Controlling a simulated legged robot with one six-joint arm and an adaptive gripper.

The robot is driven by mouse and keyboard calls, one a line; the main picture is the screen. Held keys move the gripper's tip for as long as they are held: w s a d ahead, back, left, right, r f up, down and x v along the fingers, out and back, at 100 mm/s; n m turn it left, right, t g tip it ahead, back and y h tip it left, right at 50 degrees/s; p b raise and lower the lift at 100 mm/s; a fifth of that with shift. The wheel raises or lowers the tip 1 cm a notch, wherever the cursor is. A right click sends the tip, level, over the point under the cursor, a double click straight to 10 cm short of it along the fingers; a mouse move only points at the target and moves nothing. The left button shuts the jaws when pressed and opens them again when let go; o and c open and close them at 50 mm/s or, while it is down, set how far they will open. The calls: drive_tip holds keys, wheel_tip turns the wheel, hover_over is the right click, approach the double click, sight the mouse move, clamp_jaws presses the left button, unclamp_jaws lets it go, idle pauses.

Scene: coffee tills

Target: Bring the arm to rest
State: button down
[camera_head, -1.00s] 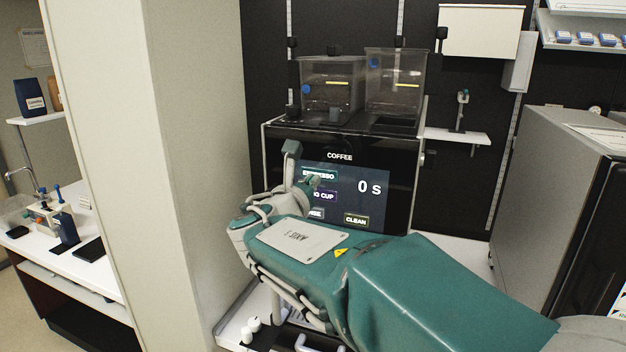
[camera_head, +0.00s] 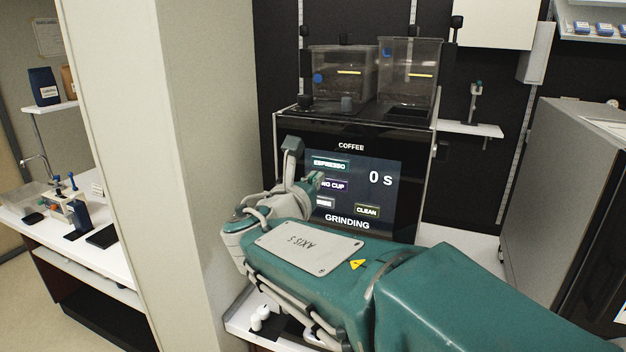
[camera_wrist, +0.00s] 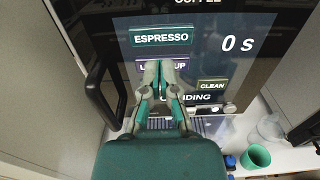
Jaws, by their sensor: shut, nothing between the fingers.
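My arm with its green cover stretches from the lower right toward a black coffee machine (camera_head: 350,132) in the head view. My gripper (camera_head: 316,180) is in front of the lit screen (camera_head: 383,162). I cannot tell if the tips touch the screen. The screen shows "0 s" and "GRINDING", partly hidden by my fingers in the wrist view.
A pale pillar (camera_head: 150,150) stands close left of my arm. A grey cabinet (camera_head: 560,190) stands at the right. A green cup (camera_wrist: 257,155) and a clear cup (camera_wrist: 268,130) stand on the counter at lower right in the wrist view. Bean hoppers (camera_head: 408,75) top the machine.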

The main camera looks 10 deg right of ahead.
drive_tip(key=s+d+f+m+g+y, duration=0.1)
drive_tip(key=s+d+f+m+g, duration=0.35)
drive_tip(key=s+m, duration=0.25)
drive_tip(key=s+d+f+m+g+y, duration=0.2)
drive_tip(key=s+d+f+m+g, duration=0.1)
drive_tip(key=s+d+f+m, duration=0.25)
drive_tip(key=s+a+f+m+y, duration=0.3)
drive_tip(key=s+m, duration=0.3)
drive_tip(key=m, duration=0.2)
drive_tip(key=s+a+f+m+g+y, duration=0.1)
drive_tip(key=s+a+f+m+y, duration=0.3)
drive_tip(key=s+m, duration=0.3)
drive_tip(key=shift+a+f+m+y, duration=0.3)
drive_tip(key=shift+a+f+m, duration=0.35)
drive_tip(key=shift+a, duration=0.1)
